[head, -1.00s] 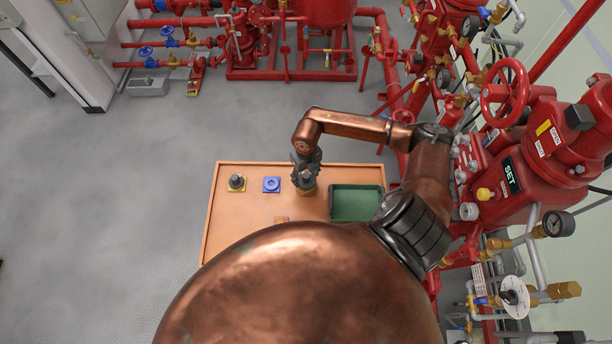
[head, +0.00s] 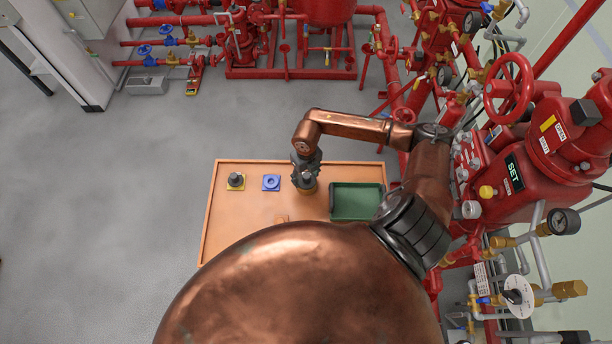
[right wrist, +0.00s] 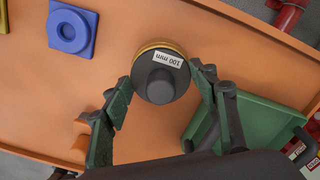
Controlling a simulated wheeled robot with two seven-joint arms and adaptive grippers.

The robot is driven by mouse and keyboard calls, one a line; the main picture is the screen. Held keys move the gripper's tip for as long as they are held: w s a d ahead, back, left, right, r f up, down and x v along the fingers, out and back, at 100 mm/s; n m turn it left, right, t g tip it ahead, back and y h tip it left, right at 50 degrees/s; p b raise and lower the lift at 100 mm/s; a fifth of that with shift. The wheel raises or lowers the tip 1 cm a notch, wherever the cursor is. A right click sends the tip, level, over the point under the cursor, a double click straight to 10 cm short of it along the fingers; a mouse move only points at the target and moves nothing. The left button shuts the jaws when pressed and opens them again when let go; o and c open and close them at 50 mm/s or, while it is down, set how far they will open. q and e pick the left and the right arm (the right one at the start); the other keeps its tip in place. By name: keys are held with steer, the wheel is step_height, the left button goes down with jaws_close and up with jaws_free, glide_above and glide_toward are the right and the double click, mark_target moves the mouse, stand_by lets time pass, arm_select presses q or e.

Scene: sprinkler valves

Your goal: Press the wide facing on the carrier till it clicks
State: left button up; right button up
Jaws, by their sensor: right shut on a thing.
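The wide facing (right wrist: 162,82) is a round dark disc with a central knob and a "100 mm" label. It sits over a brass-yellow ring, the carrier (right wrist: 158,47), whose rim shows along its far edge. In the head view the brass carrier (head: 309,191) shows just under my gripper. My right gripper (right wrist: 160,88) is shut on the facing, one finger at each side; in the head view the gripper (head: 306,181) hides most of it. I cannot tell whether the facing is fully seated. My left gripper is not in view.
On the orange table (head: 245,225) stand a grey knobbed piece on a yellow plate (head: 236,186), a blue plate with a ring (head: 271,183), a small orange block (head: 281,219) and a green tray (head: 357,202). The tray is close right of the gripper. Red pipework surrounds the table's back and right.

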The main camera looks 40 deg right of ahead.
steer(key=shift+f, duration=0.15)
steer(key=o, duration=1.2)
steer(key=shift+r+p, duration=2.5)
steer(key=shift+r, duration=1.6)
steer(key=shift+f, duration=0.1)
